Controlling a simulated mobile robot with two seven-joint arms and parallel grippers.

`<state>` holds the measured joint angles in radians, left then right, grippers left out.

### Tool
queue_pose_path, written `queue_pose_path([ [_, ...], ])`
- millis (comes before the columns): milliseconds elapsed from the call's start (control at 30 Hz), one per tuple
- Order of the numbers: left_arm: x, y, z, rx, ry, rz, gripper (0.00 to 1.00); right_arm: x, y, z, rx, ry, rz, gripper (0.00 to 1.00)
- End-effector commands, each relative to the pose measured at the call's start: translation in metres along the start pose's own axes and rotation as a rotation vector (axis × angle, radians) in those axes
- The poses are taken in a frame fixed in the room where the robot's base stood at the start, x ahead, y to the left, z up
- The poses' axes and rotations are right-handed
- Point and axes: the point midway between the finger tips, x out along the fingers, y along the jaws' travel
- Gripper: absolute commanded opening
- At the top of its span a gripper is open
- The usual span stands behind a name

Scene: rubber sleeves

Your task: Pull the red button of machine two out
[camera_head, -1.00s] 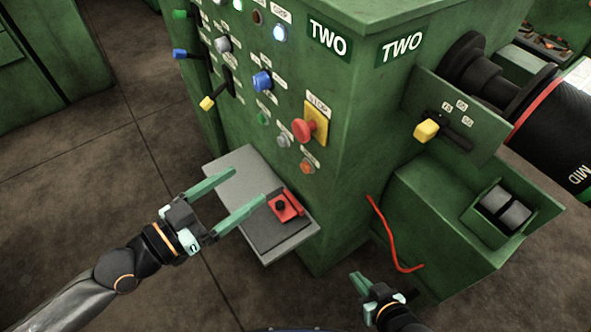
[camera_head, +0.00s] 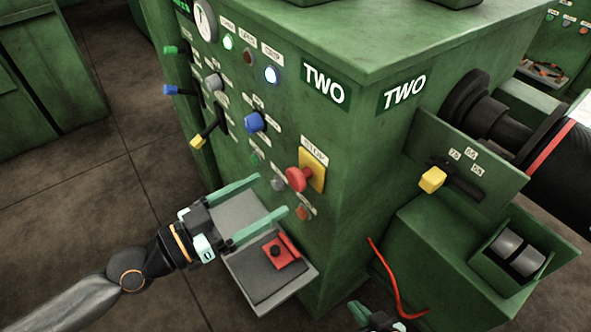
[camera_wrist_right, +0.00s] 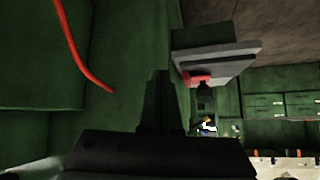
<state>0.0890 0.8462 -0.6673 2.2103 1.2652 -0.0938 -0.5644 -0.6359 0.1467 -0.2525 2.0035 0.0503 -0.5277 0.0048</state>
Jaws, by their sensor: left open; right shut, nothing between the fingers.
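The red button (camera_head: 297,180) is a mushroom-shaped knob on a yellow plate (camera_head: 312,170) under a STOP label. It is on the front panel of the green machine (camera_head: 350,150) labelled TWO. My left gripper (camera_head: 262,198) is open and empty, below and left of the red button and apart from it, above the grey shelf. My right gripper (camera_head: 362,314) is at the bottom edge of the head view, low beside the machine and partly cut off. In the right wrist view its dark fingers (camera_wrist_right: 163,100) are together with nothing between them.
A grey shelf (camera_head: 245,293) juts from the machine and carries a red block with a black knob (camera_head: 276,253). A red cable (camera_head: 383,272) hangs at the machine's side. A blue knob (camera_head: 256,122) and levers share the panel. A yellow-tipped lever (camera_head: 432,180) is at right.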

Motion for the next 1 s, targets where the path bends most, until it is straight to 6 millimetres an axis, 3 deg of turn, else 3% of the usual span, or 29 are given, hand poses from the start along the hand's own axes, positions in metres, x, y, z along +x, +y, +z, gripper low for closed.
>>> queue_pose_path([
  [200, 0.03, 0.0, -0.004, -0.003, 0.003, 0.0, 0.9, -0.008, 0.003, -0.016, 0.0, 0.021, 0.01, 0.0],
  [500, 0.066, 0.0, -0.002, -0.001, 0.001, -0.001, 0.9, -0.016, 0.01, -0.012, 0.013, 0.013, 0.033, 0.0],
  [967, 0.075, 0.0, 0.001, 0.001, -0.001, 0.0, 0.9, -0.018, 0.012, -0.008, 0.015, 0.009, 0.037, 0.0],
  [1000, 0.075, 0.0, 0.001, 0.001, -0.001, 0.0, 0.86, -0.017, 0.012, -0.008, 0.015, 0.008, 0.037, 0.0],
])
